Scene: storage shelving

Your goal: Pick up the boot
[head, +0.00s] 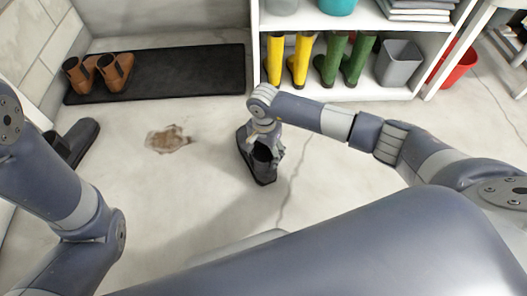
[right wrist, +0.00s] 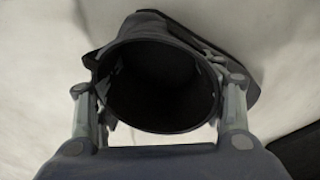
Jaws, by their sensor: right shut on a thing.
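A dark grey boot (head: 258,172) is at the middle of the head view, opening upward, over the pale floor. My right gripper (head: 265,146) comes down on it from above and is shut on its shaft. In the right wrist view the boot's round dark opening (right wrist: 158,88) fills the space between the two fingers, one on each side. I cannot tell whether its sole touches the floor. A second dark boot-like item (head: 78,138) lies at the left, partly hidden by my left arm. My left gripper is not in view.
A black mat (head: 180,72) with brown ankle boots (head: 98,73) lies along the back wall. A white shelf (head: 385,10) holds yellow boots (head: 300,58), green boots (head: 344,60) and a grey bin (head: 398,64).

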